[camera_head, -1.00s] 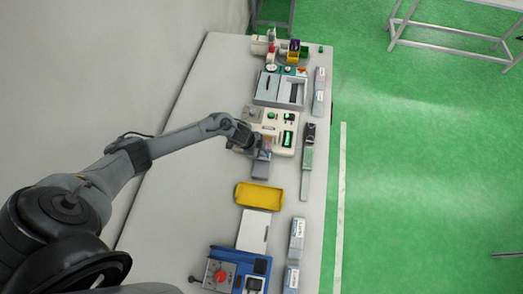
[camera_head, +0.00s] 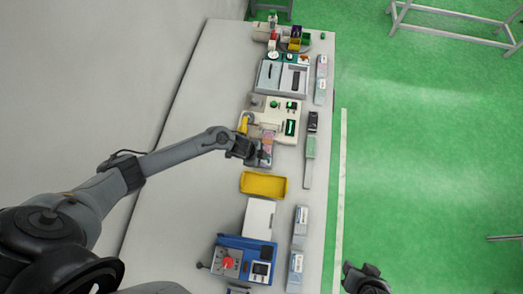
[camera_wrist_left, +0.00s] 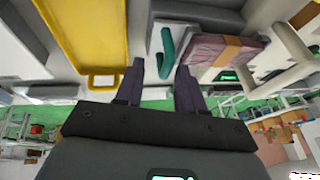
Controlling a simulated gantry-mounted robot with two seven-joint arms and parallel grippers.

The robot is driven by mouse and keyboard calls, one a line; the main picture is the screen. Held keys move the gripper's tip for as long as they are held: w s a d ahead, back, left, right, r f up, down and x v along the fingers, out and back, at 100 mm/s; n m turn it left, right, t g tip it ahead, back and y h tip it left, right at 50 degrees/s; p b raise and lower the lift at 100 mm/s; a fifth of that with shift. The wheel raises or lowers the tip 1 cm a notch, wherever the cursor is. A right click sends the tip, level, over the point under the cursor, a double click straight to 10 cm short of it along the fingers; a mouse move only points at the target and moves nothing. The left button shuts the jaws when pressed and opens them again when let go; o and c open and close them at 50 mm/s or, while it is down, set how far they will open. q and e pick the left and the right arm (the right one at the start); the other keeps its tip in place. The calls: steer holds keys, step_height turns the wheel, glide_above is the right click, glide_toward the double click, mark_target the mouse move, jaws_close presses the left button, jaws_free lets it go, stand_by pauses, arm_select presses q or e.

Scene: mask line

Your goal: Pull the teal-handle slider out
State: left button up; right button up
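The teal handle (camera_wrist_left: 166,52) shows in the left wrist view as an upright bar on a pale slider (camera_wrist_left: 153,40). In the head view the slider (camera_head: 266,160) juts from the cream machine (camera_head: 277,106) towards the yellow tray, and the arm hides the handle. My left gripper (camera_wrist_left: 160,66) is open. Its two dark fingers are apart, with the handle showing between their tips; contact cannot be told. In the head view this gripper (camera_head: 248,151) is at the slider's left side. My right gripper (camera_head: 365,278) is at the bottom right, its opening unclear.
A yellow tray (camera_head: 263,184) lies close to the slider; its rim (camera_wrist_left: 103,83) shows in the wrist view. A mauve banded stack (camera_wrist_left: 222,50) lies beside the handle. A blue machine (camera_head: 245,258) stands nearer the bottom. The table's left side (camera_head: 200,75) is bare.

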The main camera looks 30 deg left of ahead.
arm_select(q)
steer(key=shift+w, duration=0.1)
steer(key=shift+a+r, duration=0.15)
steer(key=shift+r, duration=0.3)
steer(key=v, duration=1)
steer(key=shift+p, duration=0.35)
steer(key=shift+f, duration=0.1)
